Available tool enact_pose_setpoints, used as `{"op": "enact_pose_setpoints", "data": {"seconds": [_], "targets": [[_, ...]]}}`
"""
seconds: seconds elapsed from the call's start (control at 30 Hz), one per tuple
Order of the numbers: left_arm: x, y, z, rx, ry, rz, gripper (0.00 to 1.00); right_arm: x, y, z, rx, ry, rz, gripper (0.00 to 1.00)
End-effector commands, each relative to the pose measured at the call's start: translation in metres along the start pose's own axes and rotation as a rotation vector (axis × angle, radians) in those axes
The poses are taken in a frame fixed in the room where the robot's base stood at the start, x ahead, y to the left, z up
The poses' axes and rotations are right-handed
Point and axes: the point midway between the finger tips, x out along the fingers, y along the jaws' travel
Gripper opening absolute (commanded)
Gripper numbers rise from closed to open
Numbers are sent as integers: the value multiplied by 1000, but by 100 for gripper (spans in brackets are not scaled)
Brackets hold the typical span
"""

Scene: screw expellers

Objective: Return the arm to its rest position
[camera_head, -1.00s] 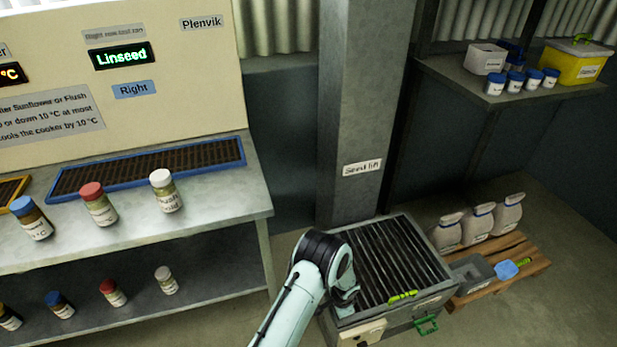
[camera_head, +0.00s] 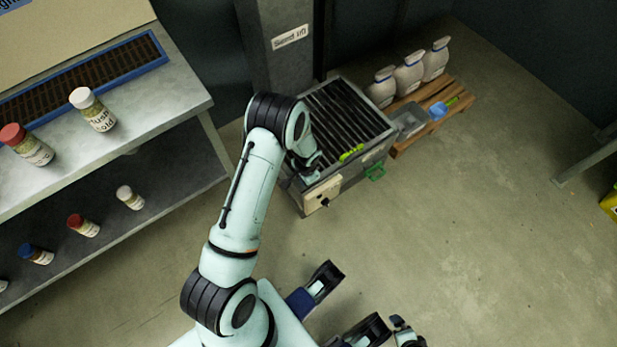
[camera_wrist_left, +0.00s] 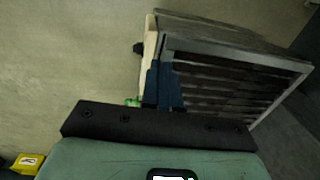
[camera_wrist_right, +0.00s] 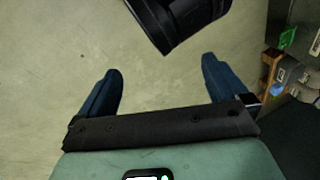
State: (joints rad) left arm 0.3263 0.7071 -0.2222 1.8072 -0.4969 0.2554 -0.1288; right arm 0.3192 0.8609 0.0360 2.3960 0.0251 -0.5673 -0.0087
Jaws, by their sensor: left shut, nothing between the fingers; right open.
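My left arm (camera_head: 245,190) rises from the bottom of the head view and bends down at its black joint beside the grey slatted seed lift box (camera_head: 368,110). My left gripper (camera_wrist_left: 165,66) shows in the left wrist view with its blue fingers together and nothing between them. The slatted box lies just beyond them there (camera_wrist_left: 285,66); I cannot tell whether they touch. In the head view the left fingers are hidden or too small to make out. My right gripper (camera_wrist_right: 161,65) shows in the right wrist view, fingers wide apart and empty over the floor.
A metal shelf bench (camera_head: 190,95) with several capped jars stands at the left. A wooden pallet (camera_head: 436,115) with three white sacks (camera_head: 408,75) stands behind the seed lift. Open concrete floor (camera_head: 480,230) lies to the right. A yellow container (camera_head: 610,203) shows at the right edge.

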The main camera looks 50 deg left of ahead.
Motion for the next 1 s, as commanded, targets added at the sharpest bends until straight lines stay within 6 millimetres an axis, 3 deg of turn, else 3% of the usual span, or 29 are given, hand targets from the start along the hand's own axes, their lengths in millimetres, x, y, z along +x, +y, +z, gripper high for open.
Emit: {"op": "enact_pose_setpoints", "data": {"seconds": [0.2, 0.7, 0.77, 0.83, 1.0], "targets": [[-20, 31, 0, 2, 0, 0, 0, -10, -4, 13, -3, -40, -3, 100], [-22, 48, 3, -11, 3, 16, 0, -12, -4, 18, -4, -53, -3, 100], [-16, 63, 8, -29, 12, 48, 0, -12, -4, 18, -4, -53, -3, 100], [-7, 91, 16, -72, 30, 106, 0, -12, -4, 18, -4, -53, -3, 100], [9, 179, 52, -260, 78, 267, 0, -12, -4, 18, -4, -52, -3, 100]]}}
